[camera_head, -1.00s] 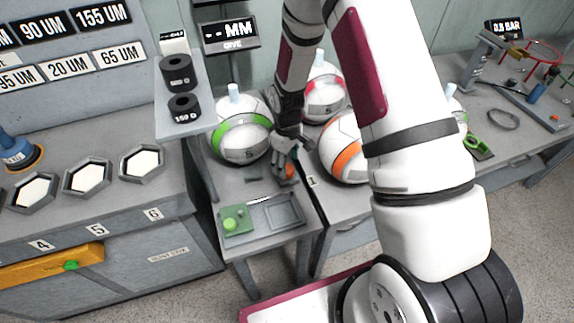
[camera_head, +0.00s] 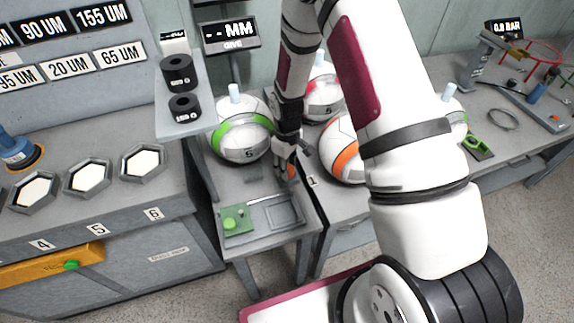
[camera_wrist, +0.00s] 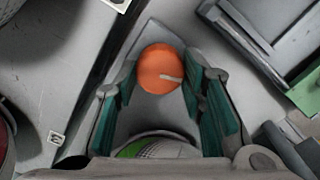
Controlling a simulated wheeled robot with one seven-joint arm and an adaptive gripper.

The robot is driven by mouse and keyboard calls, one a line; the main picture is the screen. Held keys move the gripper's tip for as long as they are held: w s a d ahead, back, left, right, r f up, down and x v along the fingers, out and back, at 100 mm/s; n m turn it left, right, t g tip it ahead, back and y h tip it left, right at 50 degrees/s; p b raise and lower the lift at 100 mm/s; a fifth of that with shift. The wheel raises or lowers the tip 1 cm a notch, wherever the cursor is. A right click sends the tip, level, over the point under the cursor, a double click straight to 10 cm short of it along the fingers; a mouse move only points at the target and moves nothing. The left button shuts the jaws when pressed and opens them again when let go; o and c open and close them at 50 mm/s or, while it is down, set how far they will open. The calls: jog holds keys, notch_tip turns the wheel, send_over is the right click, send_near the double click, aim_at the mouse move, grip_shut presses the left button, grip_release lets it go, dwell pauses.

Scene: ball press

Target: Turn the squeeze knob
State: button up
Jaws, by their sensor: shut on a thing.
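The squeeze knob is a round orange knob (camera_wrist: 158,66) with a short pale mark pointing to the right in the wrist view. My gripper (camera_wrist: 162,80) has its green-padded fingers on the left and right sides of it, closed on the knob. In the head view the orange knob (camera_head: 292,173) shows in part beside my gripper (camera_head: 286,168), which reaches down to the small grey stand. The fingers hide some of the knob there.
A ball with a green band (camera_head: 241,132) stands just left of my wrist. A ball with an orange band (camera_head: 344,150) stands to the right. A green block (camera_head: 236,219) is at the stand's front. The display (camera_head: 231,34) reads "-- MM".

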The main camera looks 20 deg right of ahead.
jog(key=shift+m, duration=0.3)
jog(key=m, duration=0.4)
jog(key=shift+m+b, duration=0.3)
jog(key=shift+b, duration=0.1)
jog(key=m, duration=0.5)
jog(key=shift+b, duration=0.3)
jog(key=shift+m, duration=0.3)
jog(key=o, duration=1.1)
jog(key=shift+o, duration=0.2)
jog(key=shift+r, duration=0.1)
notch_tip(320, 180, up, 12)
